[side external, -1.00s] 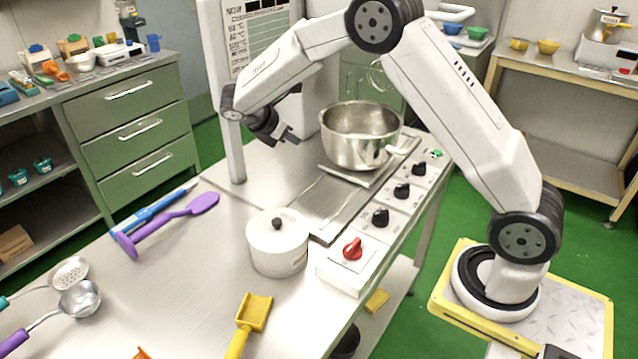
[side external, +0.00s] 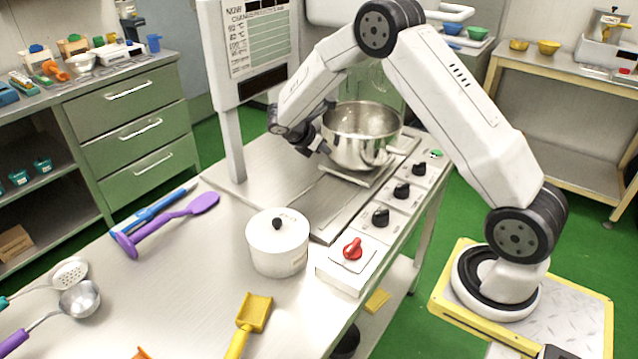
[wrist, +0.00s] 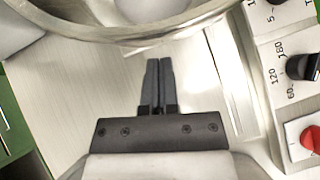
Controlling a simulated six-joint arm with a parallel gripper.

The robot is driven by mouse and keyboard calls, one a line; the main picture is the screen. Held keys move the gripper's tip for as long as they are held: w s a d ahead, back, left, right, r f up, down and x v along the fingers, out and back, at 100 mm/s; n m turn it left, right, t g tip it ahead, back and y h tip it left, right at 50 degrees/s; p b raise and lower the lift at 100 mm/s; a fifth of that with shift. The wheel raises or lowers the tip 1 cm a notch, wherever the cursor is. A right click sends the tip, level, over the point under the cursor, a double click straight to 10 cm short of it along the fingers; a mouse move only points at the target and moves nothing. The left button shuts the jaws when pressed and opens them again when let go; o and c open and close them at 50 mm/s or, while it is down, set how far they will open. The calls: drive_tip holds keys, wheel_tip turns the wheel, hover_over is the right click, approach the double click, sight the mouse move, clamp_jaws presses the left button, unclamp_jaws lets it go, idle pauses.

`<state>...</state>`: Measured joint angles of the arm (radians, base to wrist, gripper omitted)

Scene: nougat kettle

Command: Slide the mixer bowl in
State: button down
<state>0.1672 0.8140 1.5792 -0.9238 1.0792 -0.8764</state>
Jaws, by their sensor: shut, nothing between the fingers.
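In the wrist view the bowl's curved rim (wrist: 130,33) crosses the top of the picture. My gripper (side external: 322,148) is at the left side of the bowl in the side view, close to its wall. In the wrist view the shut, empty fingers (wrist: 158,62) point at the bowl. I cannot tell whether the fingertips touch it.
A white lidded pot (side external: 277,245) stands in front of the bowl. A control panel with black knobs (side external: 380,217) and a red knob (side external: 352,249) runs along the right edge. A sign on a post (side external: 232,140) stands left of my gripper. Purple and blue utensils (side external: 165,222) lie at left.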

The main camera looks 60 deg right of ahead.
drive_tip(key=shift+s+d, duration=0.15)
drive_tip(key=shift+d, duration=0.3)
drive_tip(key=shift+d, duration=0.1)
drive_tip(key=d, duration=1.3)
drive_tip(key=shift+d+r, duration=0.1)
drive_tip(key=shift+d, duration=0.2)
drive_tip(key=shift+a, duration=0.45)
drive_tip(key=a, duration=0.1)
drive_tip(key=w+a, duration=0.1)
drive_tip(key=a, duration=0.1)
drive_tip(key=shift+w+a, duration=0.1)
drive_tip(key=shift+w, duration=0.05)
drive_tip(key=v, duration=1)
drive_tip(key=shift+a, duration=0.25)
